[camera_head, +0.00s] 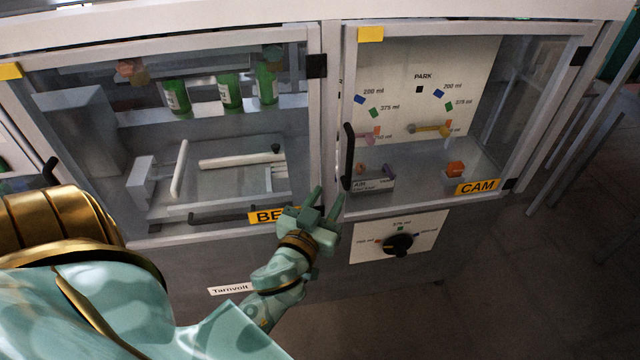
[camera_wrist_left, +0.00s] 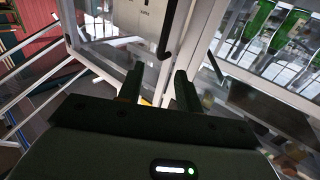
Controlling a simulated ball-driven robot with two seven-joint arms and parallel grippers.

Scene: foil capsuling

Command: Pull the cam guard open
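The cam guard (camera_head: 420,197) is a clear panel in a pale frame at the right of the machine, with a yellow CAM label (camera_head: 477,187) low on it. It looks shut. Its black upright handle (camera_head: 348,157) is on its left edge. In the left wrist view the handle (camera_wrist_left: 171,30) shows ahead of the fingers. My left gripper (camera_head: 328,200) is just below and left of the handle, in front of the post between the two guards. Its fingers (camera_wrist_left: 158,75) are apart with nothing held between them. My right gripper is not in view.
Left of the post is another clear guard (camera_head: 150,238) with green bottles (camera_head: 230,92) behind it and a partly hidden yellow label (camera_head: 265,216). A black knob (camera_head: 398,245) is on a white plate below the cam guard. Open floor (camera_head: 560,270) lies at the right.

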